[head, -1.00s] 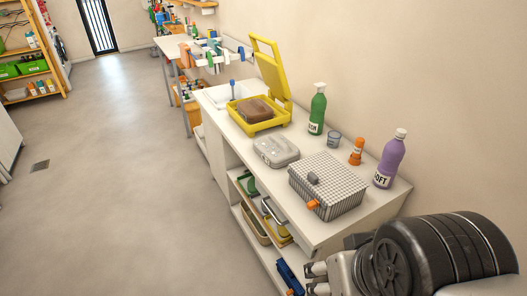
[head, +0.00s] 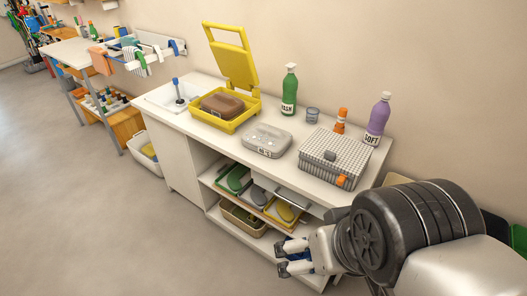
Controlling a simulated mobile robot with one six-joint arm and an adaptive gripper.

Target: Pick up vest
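I cannot pick out a vest for sure. Several cloth-like items hang on a wall rack (head: 158,47) at the upper left: an orange one (head: 99,61), a green-and-white one (head: 140,62) and small blue ones. They are too small to tell whether one is a vest. My gripper (head: 281,258) is at the lower middle, in front of the counter's open lower shelves and far from the rack. Its two fingers are apart. Something blue shows behind and between them, on or near the bottom shelf; I see no object clearly held.
The white counter (head: 212,139) holds an open yellow case (head: 237,119), a grey case (head: 267,140), a checkered box (head: 335,155), a green bottle (head: 290,90) and a purple bottle (head: 378,118). A white bin (head: 142,153) stands beside it. The floor (head: 90,220) at left is clear.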

